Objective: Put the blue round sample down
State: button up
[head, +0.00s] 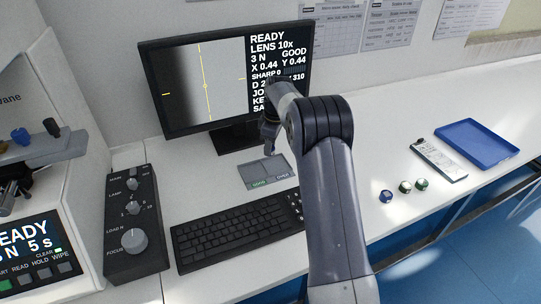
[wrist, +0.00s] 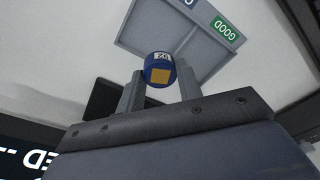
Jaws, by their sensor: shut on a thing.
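The blue round sample (wrist: 160,71), with a gold square face and a white number label, sits between the two fingers of my gripper (wrist: 161,84) in the wrist view. The gripper is shut on it. In the head view my gripper (head: 269,146) is in front of the monitor's foot, above the back of the grey sorting tray (head: 250,172); I cannot make out the held sample there. The tray, with a green GOOD label and an OVER label, also shows beyond the sample in the wrist view (wrist: 183,42). The sample appears to be held above it.
A monitor (head: 165,88) stands behind the tray, a keyboard (head: 225,232) in front, and a knob box (head: 135,262) to the left.

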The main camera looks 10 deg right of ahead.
aim_at(270, 164)
jog(key=shift+f, duration=2.35)
jog(key=shift+f, duration=0.1)
jog(key=o, duration=1.1)
jog(key=r, duration=0.4)
jog(key=d+r, duration=0.1)
jog(key=r, duration=0.7)
jog(key=shift+s+d+r, duration=0.1)
jog(key=shift+s+d, duration=0.05)
jog(key=shift+s, duration=0.2)
